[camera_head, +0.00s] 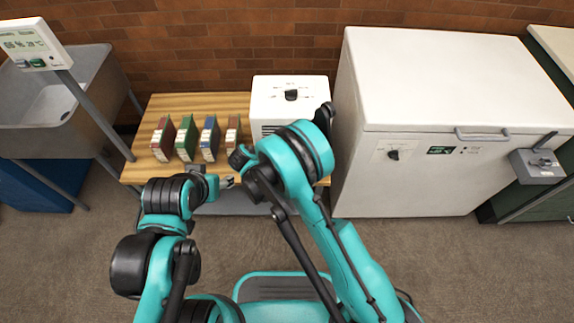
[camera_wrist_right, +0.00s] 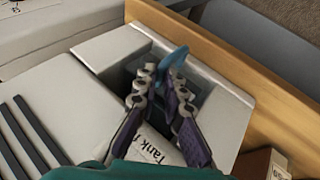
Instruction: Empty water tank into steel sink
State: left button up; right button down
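The steel sink (camera_head: 88,103) stands at the far left in the head view. The white dehumidifier (camera_head: 290,92) with a black dial sits on the wooden table, its lower front hidden by my right arm. In the right wrist view, the bluish water tank (camera_wrist_right: 203,92) sits in a recess of the white housing, with a light blue handle (camera_wrist_right: 177,54). My right gripper (camera_wrist_right: 163,72) has its fingertips close together at this handle; whether they grip it is unclear. A label reading "Tank" is partly hidden below the fingers. My left gripper (camera_head: 207,184) is near the table's front edge, its fingers unclear.
Several coloured archival boxes (camera_head: 186,138) stand on the wooden table (camera_head: 215,103) left of the dehumidifier. A large white chest freezer (camera_head: 435,170) is to its right. A display panel (camera_head: 32,45) on a post stands before the sink. Carpet (camera_head: 90,245) is clear at lower left.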

jog(key=shift+r, duration=0.3)
dwell(0.5)
jog(key=shift+s, duration=0.1)
